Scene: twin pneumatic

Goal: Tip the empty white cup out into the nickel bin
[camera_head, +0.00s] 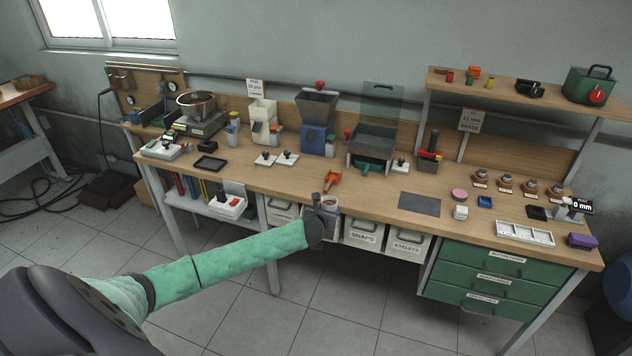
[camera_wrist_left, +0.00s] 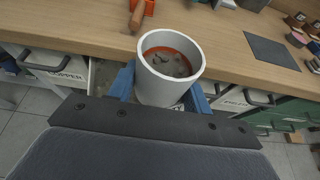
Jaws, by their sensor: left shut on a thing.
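My left gripper (camera_head: 322,215) is at the front edge of the bench, above the row of bins. It is shut on the white cup (camera_head: 329,202), which is nearly upright. In the left wrist view the white cup (camera_wrist_left: 170,82) shows its open mouth, with an orange-red inside and small dark grey pieces at the bottom. My right gripper is out of view.
The copper bin (camera_head: 283,211) is left of the gripper; the snaps bin (camera_head: 363,234) and eyelets bin (camera_head: 407,244) are right. An orange scoop (camera_head: 332,179) lies on the bench (camera_head: 365,200) just behind the cup. A dark mat (camera_head: 420,203) lies further right, and green drawers (camera_head: 500,275) are below.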

